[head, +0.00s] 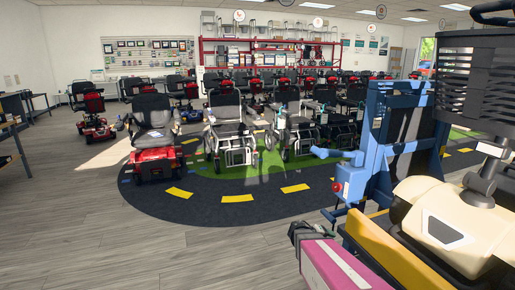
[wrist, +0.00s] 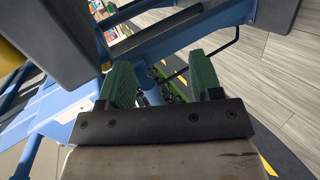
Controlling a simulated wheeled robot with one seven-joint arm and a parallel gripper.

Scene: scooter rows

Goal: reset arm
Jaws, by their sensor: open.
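My gripper (wrist: 160,62) shows in the wrist view with its two green fingers apart and nothing between them. Blue bars of a frame (wrist: 180,38) cross close in front of and beside the fingers; I cannot tell whether any touch. In the head view a blue upright frame (head: 379,130) stands at the right, close to me. I cannot make out my gripper in the head view.
A cream and yellow machine (head: 440,225) and a pink box-like thing (head: 343,266) crowd the lower right. A red scooter (head: 155,160) and several powered chairs (head: 232,132) stand in rows on a dark and green mat (head: 215,205). Grey floor (head: 130,250) is clear at left.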

